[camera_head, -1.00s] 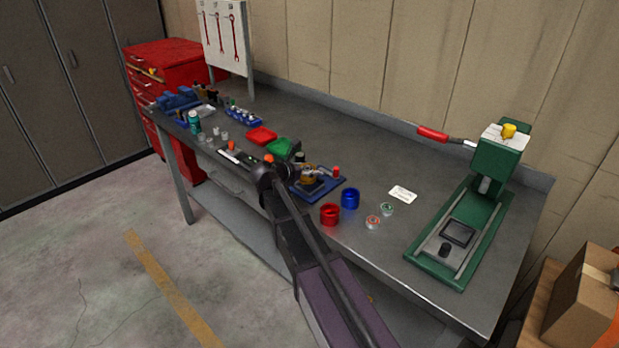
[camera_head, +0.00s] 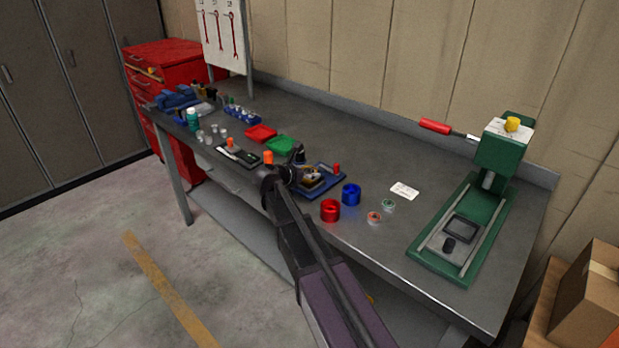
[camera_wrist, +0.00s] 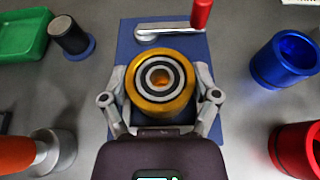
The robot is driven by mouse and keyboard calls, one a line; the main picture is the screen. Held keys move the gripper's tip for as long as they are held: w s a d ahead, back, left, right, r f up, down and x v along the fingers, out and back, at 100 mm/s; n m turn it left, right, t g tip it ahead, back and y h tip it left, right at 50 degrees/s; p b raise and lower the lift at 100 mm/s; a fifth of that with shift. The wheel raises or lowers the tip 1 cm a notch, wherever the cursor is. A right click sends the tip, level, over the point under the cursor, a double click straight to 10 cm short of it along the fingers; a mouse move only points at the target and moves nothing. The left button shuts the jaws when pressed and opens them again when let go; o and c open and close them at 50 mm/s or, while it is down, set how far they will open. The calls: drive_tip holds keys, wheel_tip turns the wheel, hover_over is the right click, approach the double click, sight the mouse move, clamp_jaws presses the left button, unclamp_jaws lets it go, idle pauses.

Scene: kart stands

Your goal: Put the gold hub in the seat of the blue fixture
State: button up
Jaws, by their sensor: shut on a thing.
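The gold hub (camera_wrist: 160,108) is a round gold ring with a silver and dark bearing-like centre, upright in the wrist view. My gripper (camera_wrist: 160,78) is shut on it, one finger on each side. The blue fixture (camera_wrist: 136,55) is a flat blue plate under the hub, with a grey clamp lever and red handle (camera_wrist: 202,12) behind it. In the head view the fixture (camera_head: 334,184) lies on the bench, and the hub (camera_head: 312,174) shows partly behind my wrist. The hub covers the fixture's seat; I cannot tell whether it touches it.
A blue cup (camera_head: 351,195) and a red cup (camera_head: 330,211) stand right of the fixture. A black cylinder (camera_wrist: 70,38) and green tray (camera_wrist: 22,35) are to its left. An orange-topped part (camera_wrist: 50,150) is near my left finger. A green press (camera_head: 465,225) stands farther right.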

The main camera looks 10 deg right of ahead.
drive_tip(key=shift+f, duration=0.25)
drive_tip(key=o, duration=1.2)
drive_tip(key=shift+c, duration=0.2)
drive_tip(key=shift+r, duration=0.15)
drive_tip(key=shift+s+a+r, duration=0.1)
drive_tip(key=shift+r, duration=0.05)
drive_tip(key=shift+s+a+r+p, duration=0.1)
drive_tip(key=shift+s+a+p, duration=0.1)
drive_tip(key=shift+p, duration=0.1)
drive_tip(key=p+v, duration=0.3)
drive_tip(key=v, duration=0.6)
drive_tip(key=shift+s+a+r+p, duration=0.2)
drive_tip(key=shift+a+p, duration=0.1)
drive_tip(key=shift+p, duration=0.05)
drive_tip(key=shift+s+a+r, duration=0.2)
drive_tip(key=shift+s+a, duration=0.15)
drive_tip(key=shift+a, duration=0.2)
